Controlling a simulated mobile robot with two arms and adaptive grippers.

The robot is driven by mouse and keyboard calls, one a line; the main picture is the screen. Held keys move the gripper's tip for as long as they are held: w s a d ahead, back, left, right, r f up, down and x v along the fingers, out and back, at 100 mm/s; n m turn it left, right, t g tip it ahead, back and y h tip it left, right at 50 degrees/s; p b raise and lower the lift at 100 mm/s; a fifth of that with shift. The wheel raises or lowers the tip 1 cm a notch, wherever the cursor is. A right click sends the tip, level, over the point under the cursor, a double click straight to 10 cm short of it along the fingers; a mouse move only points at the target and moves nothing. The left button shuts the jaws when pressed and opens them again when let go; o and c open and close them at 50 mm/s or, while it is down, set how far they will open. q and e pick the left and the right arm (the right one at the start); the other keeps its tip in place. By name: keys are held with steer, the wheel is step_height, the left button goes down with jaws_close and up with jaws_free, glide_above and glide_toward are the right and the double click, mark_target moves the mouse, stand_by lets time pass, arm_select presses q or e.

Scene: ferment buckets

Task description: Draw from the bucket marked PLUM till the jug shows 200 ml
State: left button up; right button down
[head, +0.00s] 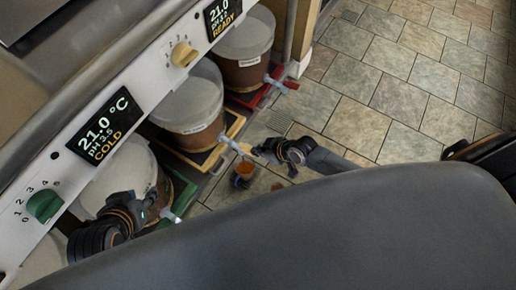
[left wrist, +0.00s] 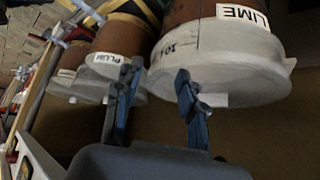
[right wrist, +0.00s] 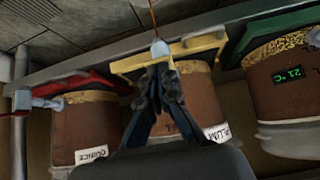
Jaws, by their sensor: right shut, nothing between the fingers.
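The PLUM bucket (right wrist: 185,100) stands on the yellow stand, its label (right wrist: 217,134) showing in the right wrist view. Its pale tap (head: 230,143) lets out a thin orange-brown stream, seen in the head and right wrist views. Below the tap, a small jug (head: 243,172) holds orange liquid; its marks are too small to read. My right gripper (right wrist: 160,72) is shut and empty, close to the tap; I cannot tell whether it touches. My left gripper (left wrist: 158,85) is open and empty beside the LIME bucket (left wrist: 220,62).
The QUINCE bucket (right wrist: 85,125) stands on a red stand beside PLUM; LIME is on a green stand (head: 182,192). A panel with displays and knobs (head: 100,125) runs above the buckets. A small brown thing (head: 277,186) lies near the jug. The tiled floor (head: 390,100) is clear.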

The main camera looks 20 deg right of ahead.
arm_select(q)
steer(key=s, duration=0.1)
steer(key=s+f+g, duration=0.1)
steer(key=s+a, duration=0.1)
steer(key=shift+a+f+g+y, duration=0.1)
steer(key=shift+f+g+y, duration=0.2)
steer(key=shift+g, duration=0.1)
arm_select(e)
steer(key=shift+r, duration=0.25)
arm_select(q)
steer(key=s+f+g+p, duration=0.3)
steer(key=f+p, duration=0.5)
steer(key=f, duration=0.8)
steer(key=shift+s+a, duration=0.2)
steer(key=shift+s, duration=0.3)
arm_select(e)
steer(key=s+d+r, duration=0.1)
steer(key=s+r, duration=0.1)
steer(key=r, duration=0.4)
steer(key=s+d+r, duration=0.2)
steer(key=r, duration=0.3)
steer(key=shift+s+d+r, duration=0.3)
steer(key=shift+r, duration=0.1)
